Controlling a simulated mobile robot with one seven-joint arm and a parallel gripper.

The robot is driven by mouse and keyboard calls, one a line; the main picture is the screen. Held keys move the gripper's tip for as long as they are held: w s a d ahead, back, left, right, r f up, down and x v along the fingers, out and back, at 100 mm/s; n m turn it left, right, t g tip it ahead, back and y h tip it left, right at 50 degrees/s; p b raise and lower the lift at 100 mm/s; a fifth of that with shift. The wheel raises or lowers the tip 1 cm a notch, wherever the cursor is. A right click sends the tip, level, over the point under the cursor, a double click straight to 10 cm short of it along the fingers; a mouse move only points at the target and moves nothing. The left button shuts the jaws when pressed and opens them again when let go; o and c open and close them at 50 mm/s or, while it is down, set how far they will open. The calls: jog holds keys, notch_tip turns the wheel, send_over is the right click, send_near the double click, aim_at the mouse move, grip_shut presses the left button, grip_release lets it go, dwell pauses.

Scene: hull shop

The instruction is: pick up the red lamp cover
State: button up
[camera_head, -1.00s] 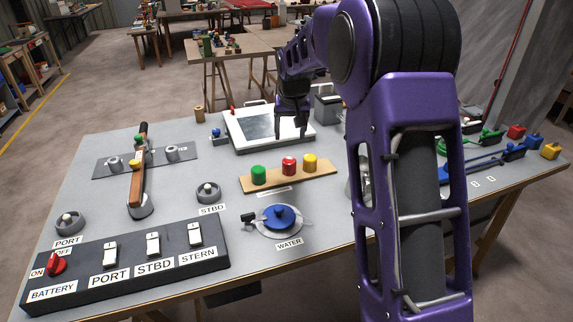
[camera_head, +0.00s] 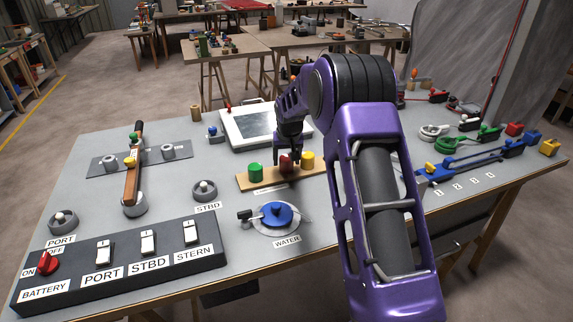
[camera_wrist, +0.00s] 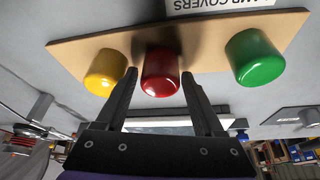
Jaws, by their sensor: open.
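The red lamp cover (camera_head: 286,164) stands on a wooden board (camera_head: 247,183) between a green cover (camera_head: 255,172) and a yellow cover (camera_head: 308,160). My gripper (camera_head: 288,165) is over the red cover in the head view, and its fingers partly hide it. In the wrist view the red cover (camera_wrist: 160,73) sits between the tips of my gripper (camera_wrist: 160,82), with one finger on each side. The fingers are open. The yellow cover (camera_wrist: 105,72) is close to the left finger, and the green cover (camera_wrist: 254,57) is farther off to the right.
A framed panel (camera_head: 232,128) lies behind the board. A blue water valve (camera_head: 277,214) is in front of it. The STBD socket (camera_head: 205,190) is to the left. A switch box (camera_head: 125,272) fills the front left, and blue levers (camera_head: 470,161) are at the right.

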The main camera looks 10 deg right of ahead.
aim_at(287, 157)
jog(key=shift+w+f, duration=0.1)
jog(key=shift+f, duration=0.1)
jog(key=c, duration=1.1)
jog(key=shift+r, duration=0.1)
notch_tip(287, 157, up, 10)
jog(key=shift+f+p, duration=0.1)
jog(key=shift+p, duration=0.7)
